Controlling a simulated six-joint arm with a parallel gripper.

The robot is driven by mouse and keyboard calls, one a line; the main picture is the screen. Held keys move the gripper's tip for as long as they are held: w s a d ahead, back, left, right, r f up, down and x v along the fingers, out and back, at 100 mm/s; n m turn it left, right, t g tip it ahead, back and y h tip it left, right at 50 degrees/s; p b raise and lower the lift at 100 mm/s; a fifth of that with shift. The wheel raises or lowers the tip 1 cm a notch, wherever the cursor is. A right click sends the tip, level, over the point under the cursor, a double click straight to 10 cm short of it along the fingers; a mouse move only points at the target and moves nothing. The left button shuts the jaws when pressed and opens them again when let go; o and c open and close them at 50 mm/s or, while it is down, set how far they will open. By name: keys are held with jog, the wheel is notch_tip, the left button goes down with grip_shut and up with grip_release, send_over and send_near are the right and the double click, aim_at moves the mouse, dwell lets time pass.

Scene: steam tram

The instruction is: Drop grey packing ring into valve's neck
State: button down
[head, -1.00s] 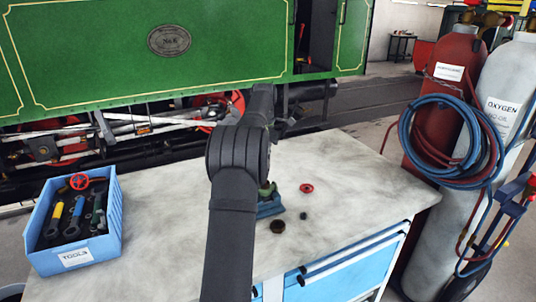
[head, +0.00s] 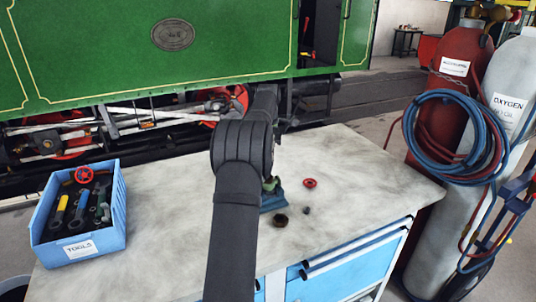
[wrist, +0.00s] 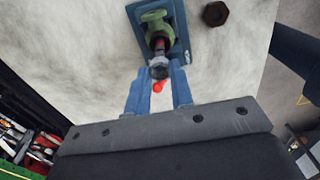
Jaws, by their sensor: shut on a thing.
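The grey packing ring (wrist: 159,68) is held between the tips of my gripper's blue fingers (wrist: 160,74) in the wrist view. The green valve (wrist: 153,18) stands on a blue base (wrist: 180,48) just beyond the ring. The ring appears close to the valve's near end; whether it touches the neck, I cannot tell. Small red parts show beside the ring and between the fingers. In the head view my arm hides my gripper, the ring and much of the valve (head: 270,184); part of its blue base (head: 275,202) shows.
On the bench (head: 345,170), a red handwheel (head: 310,183), a brown nut (head: 281,221) and a small dark piece (head: 306,211) lie near the valve. A blue tool box (head: 110,235) stands at left. Gas cylinders (head: 447,140) stand off the bench's right end. The right bench top is mostly clear.

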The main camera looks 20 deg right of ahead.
jog(key=shift+f, duration=2.95)
dwell(2.6)
jog(key=c, duration=1)
grip_release()
jog(key=shift+r, duration=0.15)
jog(key=shift+r, duration=3.35)
